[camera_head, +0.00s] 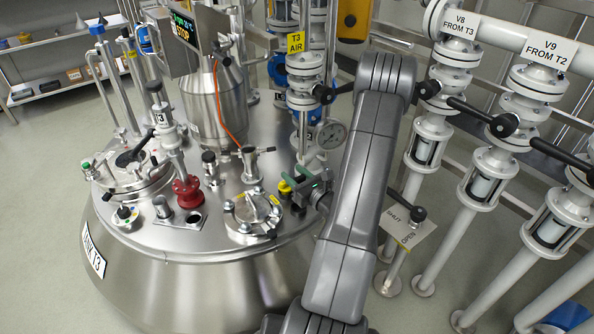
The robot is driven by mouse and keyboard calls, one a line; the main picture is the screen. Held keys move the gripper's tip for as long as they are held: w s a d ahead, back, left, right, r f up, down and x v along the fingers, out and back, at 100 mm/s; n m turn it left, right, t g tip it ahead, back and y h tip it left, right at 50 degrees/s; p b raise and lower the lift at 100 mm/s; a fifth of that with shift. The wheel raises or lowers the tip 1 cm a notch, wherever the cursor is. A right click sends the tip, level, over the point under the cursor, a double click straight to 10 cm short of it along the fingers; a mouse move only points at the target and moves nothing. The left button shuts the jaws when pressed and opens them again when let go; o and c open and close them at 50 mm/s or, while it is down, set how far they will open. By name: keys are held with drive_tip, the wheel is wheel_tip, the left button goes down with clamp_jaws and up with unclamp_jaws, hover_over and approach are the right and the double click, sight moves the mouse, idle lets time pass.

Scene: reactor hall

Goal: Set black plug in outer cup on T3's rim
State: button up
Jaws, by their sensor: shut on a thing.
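T3 (190,265) is the large steel vessel with a domed lid in the middle of the head view. My gripper (305,186), with green finger pads, is at the right edge of its lid. It is shut on a small dark thing, apparently the black plug, mostly hidden by the fingers. A yellow piece (284,188) sits on the rim just left of the fingers. A small black shape (298,209) shows just below them; I cannot tell whether it is the plug or a cup. The outer cup cannot be made out clearly.
A round hatch (252,214) with clamps and a red flanged fitting (187,190) stand on the lid to the left. A pressure gauge (330,134) and the T3 AIR pipe (304,70) rise close behind my gripper. Valve pipes (480,185) fill the right side.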

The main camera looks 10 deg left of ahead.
drive_tip(key=shift+s+f+b, duration=0.15)
drive_tip(key=shift+f+b, duration=0.2)
drive_tip(key=shift+f, duration=0.15)
drive_tip(key=shift+f+b, duration=2.35)
drive_tip(key=shift+f, duration=1.25)
drive_tip(key=o, duration=1.1)
drive_tip(key=shift+c, duration=0.2)
drive_tip(key=p+v, duration=0.2)
drive_tip(key=v, duration=1.1)
drive_tip(key=shift+s+d+p, duration=0.25)
drive_tip(key=shift+d+p, duration=0.05)
drive_tip(key=shift+p, duration=0.1)
drive_tip(key=shift+a, duration=0.1)
